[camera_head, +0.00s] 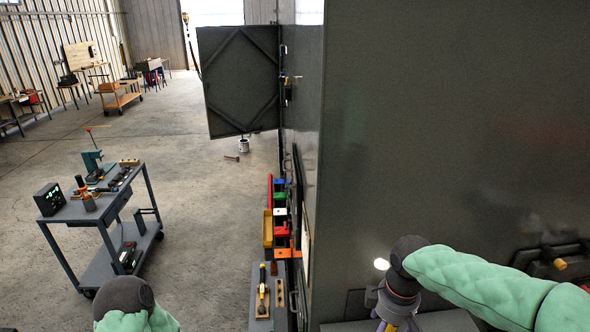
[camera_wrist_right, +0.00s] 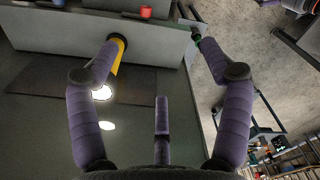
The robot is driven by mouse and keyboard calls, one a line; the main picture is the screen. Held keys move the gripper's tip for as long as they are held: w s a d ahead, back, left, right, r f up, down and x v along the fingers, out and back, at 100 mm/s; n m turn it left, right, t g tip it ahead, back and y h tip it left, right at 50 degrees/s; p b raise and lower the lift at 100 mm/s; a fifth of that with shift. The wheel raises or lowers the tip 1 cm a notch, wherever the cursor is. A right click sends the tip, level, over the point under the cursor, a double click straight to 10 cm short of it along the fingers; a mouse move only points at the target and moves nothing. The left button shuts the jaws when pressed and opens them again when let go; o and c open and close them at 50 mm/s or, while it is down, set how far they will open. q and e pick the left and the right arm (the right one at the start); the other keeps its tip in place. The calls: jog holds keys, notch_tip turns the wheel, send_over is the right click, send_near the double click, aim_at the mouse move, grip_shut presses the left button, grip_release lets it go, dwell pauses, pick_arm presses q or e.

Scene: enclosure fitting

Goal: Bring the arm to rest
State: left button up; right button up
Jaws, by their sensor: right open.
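My right gripper (camera_wrist_right: 157,42) is open, its two purple fingers spread wide with nothing held between them. In the head view my right arm (camera_head: 480,282) comes in from the right in a green sleeve and bends down at a dark wrist joint. The gripper there is mostly cut off by the bottom edge, close to the large grey enclosure (camera_head: 450,120). My left arm (camera_head: 126,303) shows only as a dark joint and some green sleeve at the bottom left. Its gripper is out of the picture.
The enclosure's open door (camera_head: 240,82) stands out to the left. Coloured bins (camera_head: 268,230) and a narrow bench with tools (camera_head: 263,295) lie along the enclosure's left side. A grey tool cart (camera_head: 115,200) stands further left. The concrete floor between cart and bench is clear.

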jog(key=s+a+f+m+y, duration=0.1)
jog(key=a+f+m+y, duration=0.15)
jog(key=f, duration=0.95)
jog(key=a+f+m+y, duration=0.1)
jog(key=a+f+m, duration=0.2)
jog(key=f, duration=0.9)
jog(key=s+a+f+m, duration=0.3)
jog(key=s+f+m, duration=0.5)
jog(key=s+f, duration=0.6)
pick_arm(q)
notch_tip(320, 180, down, 27)
jog(key=b, duration=2.7)
jog(key=shift+w+f, duration=0.2)
jog(key=shift+w, duration=0.05)
pick_arm(e)
jog(key=w+f+n, duration=0.1)
jog(key=f, duration=1.2)
jog(key=w+a+f, duration=0.1)
jog(key=w+f, duration=0.1)
jog(key=f, duration=1.1)
jog(key=shift+w+a+n, duration=0.25)
jog(key=shift+a+n, duration=0.05)
jog(key=shift+n, duration=0.05)
pick_arm(q)
jog(key=shift+d, duration=0.1)
